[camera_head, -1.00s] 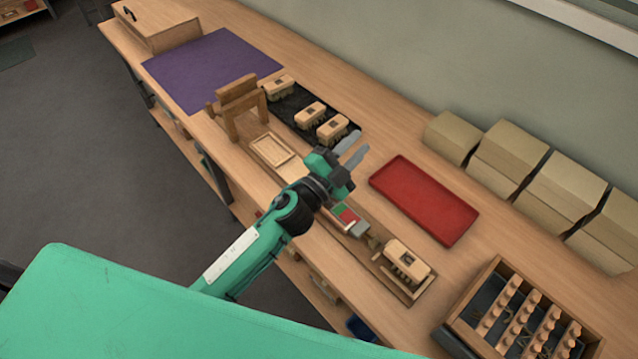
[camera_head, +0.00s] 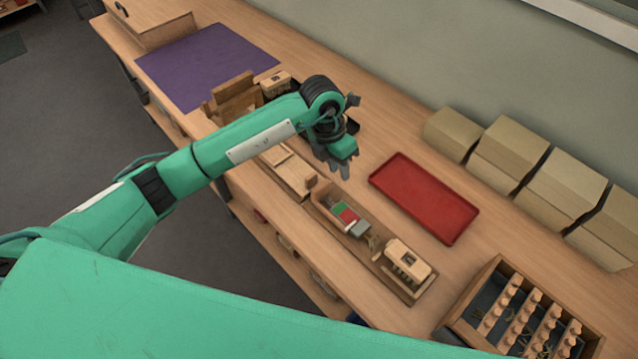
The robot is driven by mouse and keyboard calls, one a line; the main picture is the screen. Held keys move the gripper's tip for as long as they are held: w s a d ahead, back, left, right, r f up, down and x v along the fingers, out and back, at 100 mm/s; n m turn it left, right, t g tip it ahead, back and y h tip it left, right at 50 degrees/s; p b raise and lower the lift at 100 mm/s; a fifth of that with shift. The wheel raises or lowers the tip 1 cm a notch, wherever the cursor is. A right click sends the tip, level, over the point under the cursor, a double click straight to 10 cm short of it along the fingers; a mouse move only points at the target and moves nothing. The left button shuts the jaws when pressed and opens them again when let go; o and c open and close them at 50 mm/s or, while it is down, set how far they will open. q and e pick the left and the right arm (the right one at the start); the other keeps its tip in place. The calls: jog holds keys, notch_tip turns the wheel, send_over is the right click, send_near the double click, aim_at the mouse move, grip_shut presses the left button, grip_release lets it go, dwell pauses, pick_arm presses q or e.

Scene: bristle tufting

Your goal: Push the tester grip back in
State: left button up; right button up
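The tester is a long wooden tray (camera_head: 405,287) with a red and green panel (camera_head: 345,215) and a grey block (camera_head: 359,229) beside it. A small tan piece (camera_head: 374,243) lies between the grey block and a bristled brush block (camera_head: 408,259) at the tray's right end. A small upright wooden block (camera_head: 311,182) stands at the tray's left end; I cannot tell which piece is the grip. My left gripper (camera_head: 337,167) hangs fingers down above and behind that left end, apparently touching nothing. Its finger gap is not clear. My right gripper is not in view.
A red tray (camera_head: 424,199) lies right of the tester. Cardboard boxes (camera_head: 510,150) line the wall. A compartmented wooden box (camera_head: 497,268) stands at the lower right.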

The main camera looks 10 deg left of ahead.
aim_at(321, 186)
pick_arm(q)
jog(key=w+a+y, duration=0.2)
jog(key=a+y, duration=0.1)
jog(key=a, duration=0.2)
jog(key=f+p, duration=0.1)
jog(key=f, duration=0.2)
jog(key=f+p, duration=0.1)
jog(key=f, duration=0.3)
jog(key=f+p, duration=0.1)
jog(key=f, duration=0.3)
jog(key=shift+s+d+f+p, duration=0.1)
jog(key=shift+d+f+p, duration=0.1)
jog(key=shift+d+p, duration=0.1)
jog(key=shift+f, duration=0.7)
grip_shut()
